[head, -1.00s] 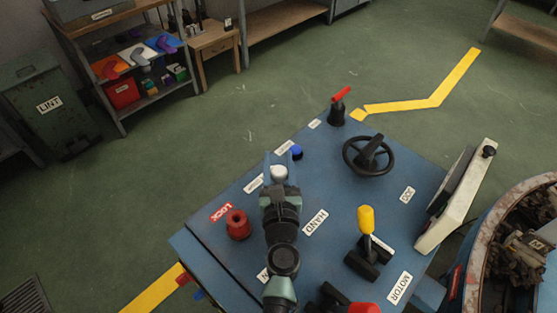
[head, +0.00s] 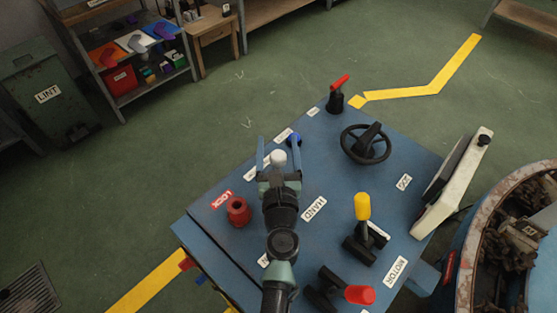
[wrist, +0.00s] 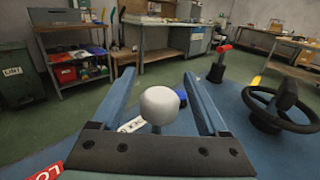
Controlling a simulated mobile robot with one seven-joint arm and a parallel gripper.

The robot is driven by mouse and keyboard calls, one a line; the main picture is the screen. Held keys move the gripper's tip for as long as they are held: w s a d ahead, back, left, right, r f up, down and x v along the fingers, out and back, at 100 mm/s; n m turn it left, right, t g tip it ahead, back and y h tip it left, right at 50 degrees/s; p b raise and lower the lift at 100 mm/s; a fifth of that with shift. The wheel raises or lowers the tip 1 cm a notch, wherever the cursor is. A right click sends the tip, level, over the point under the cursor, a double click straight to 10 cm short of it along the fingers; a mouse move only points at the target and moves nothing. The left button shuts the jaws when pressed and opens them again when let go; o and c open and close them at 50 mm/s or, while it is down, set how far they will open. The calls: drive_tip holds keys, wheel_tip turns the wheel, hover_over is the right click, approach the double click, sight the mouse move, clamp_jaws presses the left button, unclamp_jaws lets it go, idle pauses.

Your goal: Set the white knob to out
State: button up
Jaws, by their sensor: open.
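The white knob (head: 278,157) stands on the blue console top (head: 330,170), near its left edge. It also shows in the wrist view (wrist: 159,104), round-headed on a thin stem. My gripper (head: 278,141) is open, with one finger on each side of the knob. In the wrist view the fingers (wrist: 160,90) flank the knob with a gap on both sides, and neither seems to touch it. A white label lies beside the knob, partly hidden, and its text is not readable.
A blue knob (head: 293,140) is close to my right finger. A red knob (head: 238,211) is at left, by the LOCK label. A black handwheel (head: 366,144), a red-handled lever (head: 338,92) and a yellow-topped lever (head: 362,207) stand farther right.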

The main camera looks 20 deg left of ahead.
drive_tip(key=v, duration=1.1)
drive_tip(key=shift+b, duration=0.4)
drive_tip(key=shift+v, duration=0.8)
drive_tip(key=shift+r, duration=0.1)
drive_tip(key=w+d+r+n+t+y+p, duration=0.1)
drive_tip(key=w+r+n+t+p, duration=0.15)
drive_tip(key=r+n, duration=1.25)
drive_tip(key=w+d+r+n+t+y+p, duration=0.15)
drive_tip(key=w+r+n+p, duration=0.35)
drive_tip(key=r, duration=1.8)
drive_tip(key=s+d+r+n+t+h+p, duration=0.1)
drive_tip(key=s+d+r+n+t+h, duration=0.1)
drive_tip(key=r, duration=0.6)
drive_tip(key=s+d+r+n+t+h+p, duration=0.1)
drive_tip(key=s+d+r+n+h, duration=0.3)
drive_tip(key=r, duration=0.5)
drive_tip(key=s+d+r+n+t+h+p, duration=0.1)
drive_tip(key=s+d+r+n+t+h, duration=0.3)
drive_tip(key=r, duration=0.4)
drive_tip(key=shift+s+r+n, duration=0.25)
drive_tip(key=shift+s+n, duration=0.25)
drive_tip(key=shift+s, duration=0.1)
